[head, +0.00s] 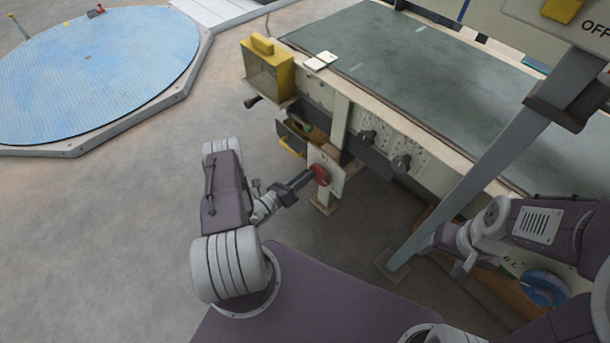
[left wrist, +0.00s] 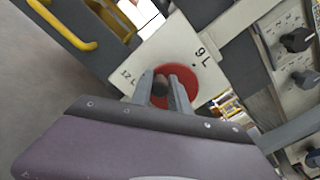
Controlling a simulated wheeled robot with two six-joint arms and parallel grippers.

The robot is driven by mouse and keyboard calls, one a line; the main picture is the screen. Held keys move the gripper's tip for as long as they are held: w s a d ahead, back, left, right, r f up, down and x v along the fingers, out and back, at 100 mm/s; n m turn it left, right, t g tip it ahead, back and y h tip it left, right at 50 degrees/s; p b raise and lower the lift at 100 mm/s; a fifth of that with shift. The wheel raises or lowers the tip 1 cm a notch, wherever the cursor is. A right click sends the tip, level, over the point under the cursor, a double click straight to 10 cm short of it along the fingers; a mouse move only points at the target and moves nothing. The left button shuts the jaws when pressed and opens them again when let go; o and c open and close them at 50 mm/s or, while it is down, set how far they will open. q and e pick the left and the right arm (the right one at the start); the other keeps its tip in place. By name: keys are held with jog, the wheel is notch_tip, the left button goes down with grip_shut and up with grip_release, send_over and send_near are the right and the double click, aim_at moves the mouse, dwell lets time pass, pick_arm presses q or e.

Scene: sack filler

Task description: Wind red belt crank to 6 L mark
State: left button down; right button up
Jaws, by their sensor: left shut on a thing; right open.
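The red belt crank (head: 322,174) is a round red disc on a pale plate (head: 332,187) at the corner of the bench. In the left wrist view the red disc (left wrist: 188,76) fills the middle. My left gripper (head: 308,178) is shut on the crank's dark handle (left wrist: 160,86), which sits between its two fingers. A "12 L" mark (left wrist: 128,76) is on the plate left of the disc. A mark reading like 6 L or 9 L (left wrist: 203,57) is at its upper right, near a small dark dot. My right gripper (head: 460,268) is open and empty at the lower right.
Dark knobs (head: 402,162) sit on the bench front, right of the crank. A yellow box (head: 267,70) and a yellow handle (head: 291,147) are above and left. A slanted grey post (head: 470,170) stands between the crank and my right arm.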

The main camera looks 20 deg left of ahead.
pick_arm(q)
jog(key=shift+w+r+m+p, duration=0.2)
jog(key=shift+r+m+p, duration=0.55)
jog(key=shift+m, duration=0.45)
jog(key=shift+f+m, duration=0.15)
jog(key=shift+m, duration=0.15)
